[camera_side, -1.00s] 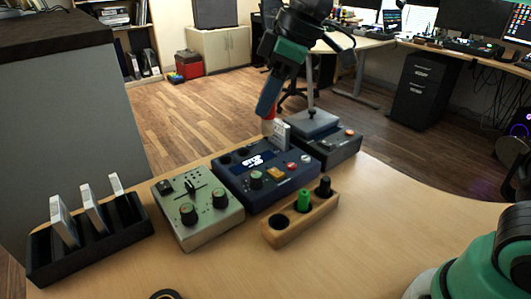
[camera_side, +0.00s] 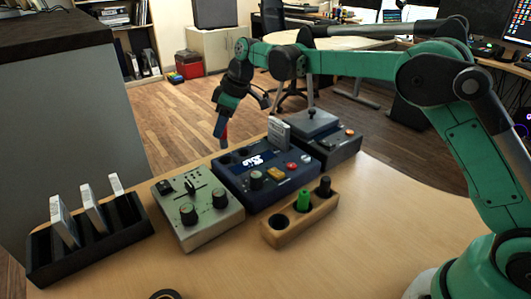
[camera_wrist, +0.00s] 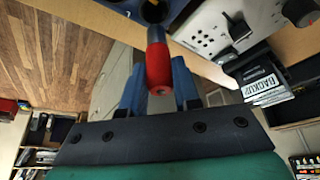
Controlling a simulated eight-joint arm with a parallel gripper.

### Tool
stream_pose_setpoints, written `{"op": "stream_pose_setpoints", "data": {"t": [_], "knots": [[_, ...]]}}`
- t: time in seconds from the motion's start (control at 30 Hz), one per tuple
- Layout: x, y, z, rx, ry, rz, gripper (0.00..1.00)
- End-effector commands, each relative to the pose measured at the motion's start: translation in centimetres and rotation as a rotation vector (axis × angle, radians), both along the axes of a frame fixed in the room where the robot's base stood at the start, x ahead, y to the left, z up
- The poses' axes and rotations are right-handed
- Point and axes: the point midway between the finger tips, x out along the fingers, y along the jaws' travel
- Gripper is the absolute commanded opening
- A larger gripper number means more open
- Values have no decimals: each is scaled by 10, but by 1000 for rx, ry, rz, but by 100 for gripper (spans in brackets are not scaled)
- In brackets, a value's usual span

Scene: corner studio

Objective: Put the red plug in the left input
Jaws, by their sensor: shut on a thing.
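My gripper (camera_side: 222,138) is shut on the red plug (camera_wrist: 157,65), with one blue finger on each side of it in the wrist view. In the side view the red plug (camera_side: 224,141) hangs roughly upright over the back left corner of the blue console (camera_side: 262,195). Its grey tip points toward a dark round opening (camera_wrist: 152,10) at the top of the wrist view. I cannot tell whether the tip is in the opening or just above it. A grey cartridge (camera_side: 279,133) stands upright at the back of the blue console.
A pale green mixer (camera_side: 197,215) sits left of the console. A black rack (camera_side: 95,250) holds several cartridges. A wooden holder (camera_side: 290,233) in front carries a green plug (camera_side: 304,200), a black plug (camera_side: 323,186) and an empty hole. A dark device (camera_side: 335,148) stands behind right.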

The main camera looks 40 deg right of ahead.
Motion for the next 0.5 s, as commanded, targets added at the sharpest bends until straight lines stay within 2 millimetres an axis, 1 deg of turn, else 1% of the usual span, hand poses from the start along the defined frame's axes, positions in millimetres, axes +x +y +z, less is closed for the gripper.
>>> {"op": "stream_pose_setpoints", "data": {"t": [0.03,0.17,0.33,0.4,0.5], "knots": [[0,0,-8,0,0,0,0],[0,0,-22,0,0,0,0],[0,0,-47,0,0,0,0],[0,0,-54,0,0,0,0],[-1,0,-57,0,0,0,0]]}}
